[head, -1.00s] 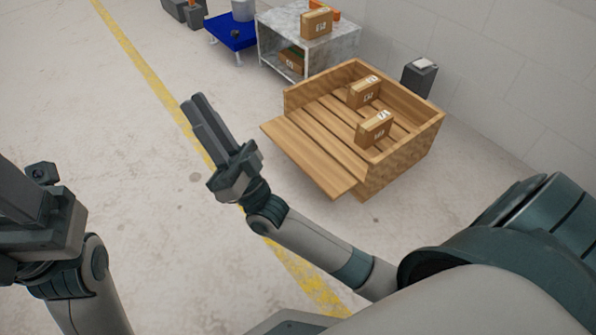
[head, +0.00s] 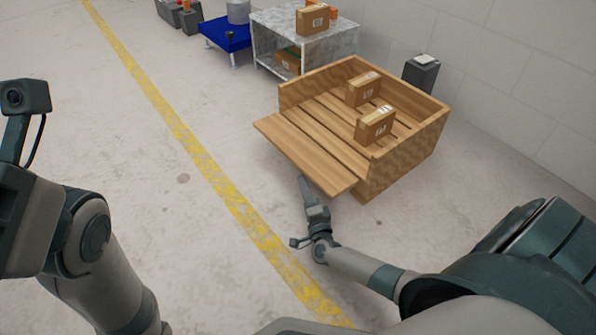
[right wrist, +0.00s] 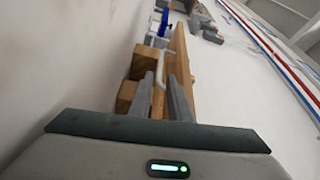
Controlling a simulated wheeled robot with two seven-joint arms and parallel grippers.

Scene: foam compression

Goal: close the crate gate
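The wooden crate (head: 415,150) stands right of centre in the head view. Its slatted gate (head: 305,150) is folded down and out on the near left side. My right gripper (head: 307,186) is low beside the gate's near edge, fingers pointing toward it; I cannot tell whether they touch.
Two cardboard boxes (head: 374,125) sit inside the crate. A grey shelf table (head: 335,42) with boxes, a blue platform (head: 226,35) and a dark bin (head: 421,75) stand behind. The floor left of the gate, with a yellow line (head: 190,145), is clear.

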